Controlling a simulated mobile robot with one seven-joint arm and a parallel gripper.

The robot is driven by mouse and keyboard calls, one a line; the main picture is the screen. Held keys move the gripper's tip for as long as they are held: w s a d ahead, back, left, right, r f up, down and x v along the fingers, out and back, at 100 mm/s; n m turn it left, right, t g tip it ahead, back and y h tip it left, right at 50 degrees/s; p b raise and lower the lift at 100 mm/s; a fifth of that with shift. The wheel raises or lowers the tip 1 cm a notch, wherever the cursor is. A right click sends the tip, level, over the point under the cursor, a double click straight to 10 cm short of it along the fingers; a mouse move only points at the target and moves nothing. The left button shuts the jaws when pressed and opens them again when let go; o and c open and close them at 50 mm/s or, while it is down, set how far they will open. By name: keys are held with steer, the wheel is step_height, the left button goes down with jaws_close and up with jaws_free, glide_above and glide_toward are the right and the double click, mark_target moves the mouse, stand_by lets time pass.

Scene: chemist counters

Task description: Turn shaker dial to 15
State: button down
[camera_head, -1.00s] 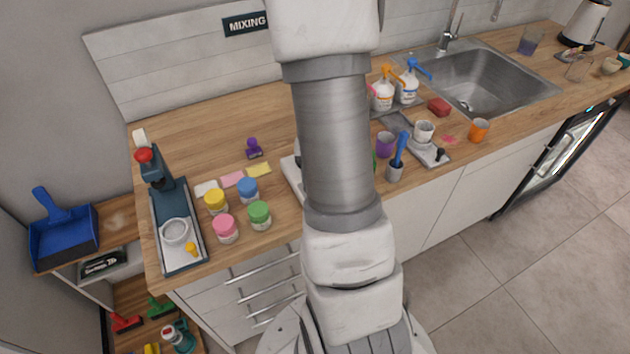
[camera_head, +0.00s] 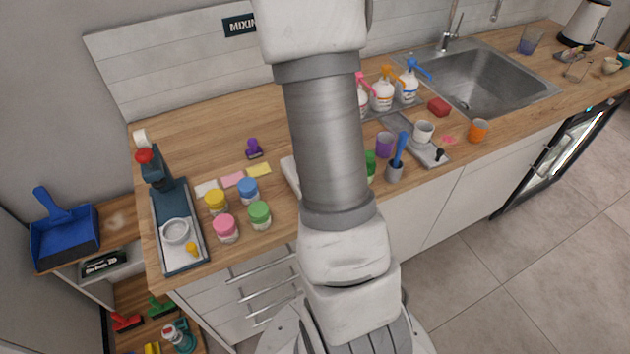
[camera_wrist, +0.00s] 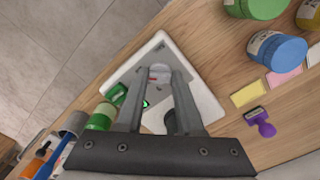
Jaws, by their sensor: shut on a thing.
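The shaker is a white device with a flat body (camera_wrist: 205,98) on the wooden counter. In the head view only its left edge (camera_head: 290,172) shows beside my arm, which hides the rest. In the wrist view my gripper (camera_wrist: 160,76) reaches down over the shaker, with its two fingers on either side of a small pale dial (camera_wrist: 159,70) near the shaker's edge. The fingers are closed on the dial. The dial's number cannot be read.
A green item (camera_wrist: 102,116) stands close beside the shaker. A blue jar (camera_wrist: 277,50), coloured notes (camera_wrist: 249,93) and a purple object (camera_wrist: 260,122) lie on the other side. Spray bottles (camera_head: 383,94) stand behind, near the sink (camera_head: 490,78).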

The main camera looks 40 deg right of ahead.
steer(key=c, duration=0.5)
jaws_free()
steer(key=shift+c, duration=0.2)
steer(key=shift+r, duration=0.15)
step_height(320, 180, up, 17)
steer(key=p, duration=0.1)
steer(key=shift+p, duration=0.35)
steer(key=shift+r, duration=0.1)
steer(key=s+a+r+n+t, duration=0.2)
steer(key=a+r+n, duration=0.1)
steer(key=a, duration=0.3)
steer(key=s+a+r+n+t, duration=0.1)
steer(key=s+a+r+n, duration=0.2)
steer(key=a+n, duration=0.2)
steer(key=s+a+r+n+t, duration=0.2)
steer(key=s+a+r+n, duration=0.1)
steer(key=a, duration=0.6)
steer(key=shift+s+n+t, duration=0.2)
steer(key=shift+n+t, duration=0.1)
steer(key=shift+n, duration=0.1)
